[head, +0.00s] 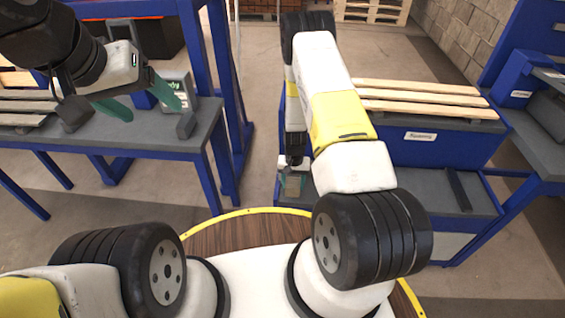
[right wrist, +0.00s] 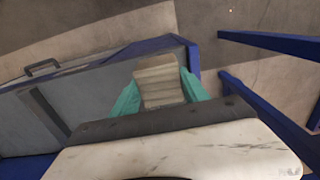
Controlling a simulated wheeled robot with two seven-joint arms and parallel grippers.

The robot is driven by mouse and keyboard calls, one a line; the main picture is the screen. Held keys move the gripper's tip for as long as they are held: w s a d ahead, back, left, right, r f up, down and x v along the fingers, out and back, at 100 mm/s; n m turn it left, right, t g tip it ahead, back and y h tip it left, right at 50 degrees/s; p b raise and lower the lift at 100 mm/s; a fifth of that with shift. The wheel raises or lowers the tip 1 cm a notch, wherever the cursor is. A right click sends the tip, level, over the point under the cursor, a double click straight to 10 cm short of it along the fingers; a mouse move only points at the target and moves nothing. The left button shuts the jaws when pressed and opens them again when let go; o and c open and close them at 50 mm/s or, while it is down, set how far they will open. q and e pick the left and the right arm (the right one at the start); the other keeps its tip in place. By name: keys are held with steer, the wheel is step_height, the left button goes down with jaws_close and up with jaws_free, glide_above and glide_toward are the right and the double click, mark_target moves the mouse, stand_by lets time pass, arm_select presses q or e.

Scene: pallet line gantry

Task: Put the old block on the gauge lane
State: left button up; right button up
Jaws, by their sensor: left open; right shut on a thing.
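A greyish-brown, worn-looking wooden block (right wrist: 158,82) is between the teal fingers of my right gripper (right wrist: 155,92), which is shut on it. I take it for the old block. In the head view my right gripper (head: 292,182) hangs at the left end of the blue bench, and the block is hard to make out there. My left gripper (head: 155,110) is open and empty above the grey table at the left. I cannot tell which surface is the gauge lane, as no sign for it is readable.
Pale wooden slats (head: 420,92) lie on the blue bench (head: 385,151), which has a white label. A lower grey shelf (head: 415,190) carries a dark bar (head: 458,190). A grey table (head: 205,125) with blue legs stands left. Open floor (head: 262,120) lies between the benches.

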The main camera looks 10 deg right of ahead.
mark_target(290, 186)
steer(key=shift+w+a+f, duration=0.1)
steer(key=shift+w+a, duration=0.2)
steer(key=shift+w, duration=0.25)
steer(key=shift+w+a+f, duration=0.1)
steer(key=shift+w+f, duration=0.05)
steer(key=shift+f, duration=0.75)
steer(key=shift+w+a+f, duration=0.1)
steer(key=shift+f, duration=0.75)
steer(key=shift+f, duration=0.15)
steer(key=o, duration=1.4)
